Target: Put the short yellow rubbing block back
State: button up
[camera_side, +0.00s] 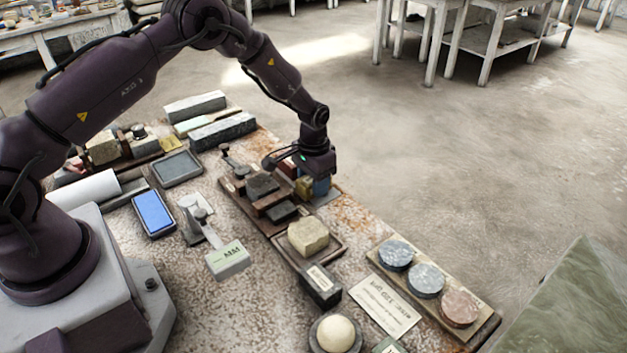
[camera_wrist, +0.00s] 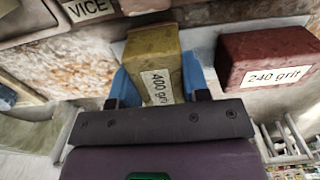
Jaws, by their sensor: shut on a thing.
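The short yellow rubbing block (camera_wrist: 153,62) carries a white label reading "400 gr", partly cut off. My gripper (camera_wrist: 152,88) is shut on it, with one blue finger on each side. In the side view the yellow block (camera_side: 303,187) shows beside the blue finger of my gripper (camera_side: 311,188), at the far right end of the wooden rack (camera_side: 240,195). I cannot tell whether the block touches the surface under it. A red block (camera_wrist: 262,52) labelled "240 grit" stands right of the yellow one in the wrist view, with a gap between.
Dark blocks (camera_side: 263,185) lie in the rack. A pale stone (camera_side: 308,236) sits on a tray nearer the camera. A board with several round discs (camera_side: 425,279) lies at the right edge. A blue pad (camera_side: 153,213) and a grey tray (camera_side: 177,168) lie to the left.

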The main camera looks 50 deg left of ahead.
jog(key=o, duration=1)
jog(key=shift+f, duration=0.15)
notch_tip(320, 180, up, 13)
jog(key=s+d+r+t, duration=0.1)
jog(key=s+d+r, duration=0.1)
jog(key=s+r, duration=0.5)
jog(key=s+d+r+t, duration=0.15)
jog(key=s+r, duration=0.25)
jog(key=r, duration=0.7)
jog(key=s+r+t, duration=0.1)
jog(key=s, duration=0.5)
jog(key=s+d+r+t, duration=0.1)
jog(key=s, duration=0.5)
jog(key=s+d+r+t, duration=0.1)
jog(key=s, duration=0.4)
jog(key=shift+s+r, duration=0.15)
jog(key=shift+s, duration=0.25)
